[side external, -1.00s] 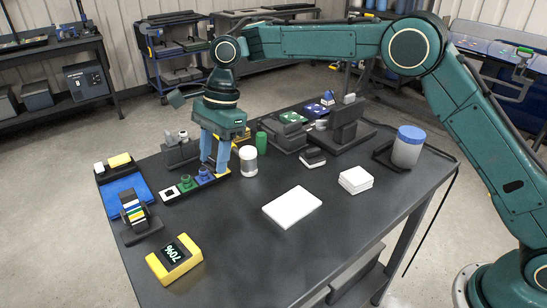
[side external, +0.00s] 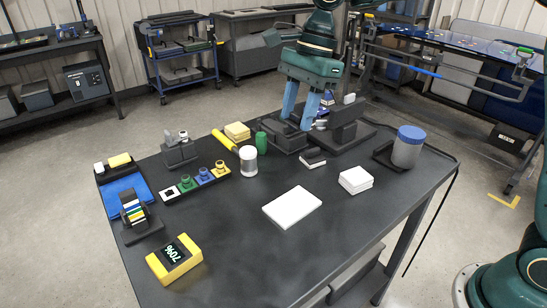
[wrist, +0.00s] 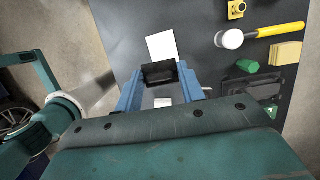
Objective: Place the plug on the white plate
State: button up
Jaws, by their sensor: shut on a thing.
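The white plate (side external: 292,208) lies flat on the dark table, and it also shows in the wrist view (wrist: 161,45). My gripper (side external: 298,122) is low at the back of the table, over the grey fixture (side external: 290,142). In the wrist view its blue fingers (wrist: 160,82) stand apart around a dark blocky piece (wrist: 158,73), which I take to be the plug in the jaws. A small pale patch (wrist: 162,102) shows below it. The plate is apart from the gripper, nearer the side camera.
A dark stand (side external: 346,125) is close right of the gripper. A small black block (side external: 312,158), white pads (side external: 356,180) and a blue-lidded jar (side external: 407,147) stand nearby. A green cylinder (side external: 262,140) and a yellow-handled mallet (side external: 248,160) lie left. The table around the plate is clear.

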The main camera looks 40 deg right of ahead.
send_over(290, 206)
jog(key=d, duration=0.1)
notch_tip(290, 206, down, 16)
jog(key=shift+d+r, duration=0.1)
jog(key=shift+r, duration=0.05)
dwell(0.5)
jog(key=shift+f, duration=2.15)
jog(key=shift+f, duration=0.15)
jog(key=o, duration=0.9)
jog(key=shift+o, duration=0.2)
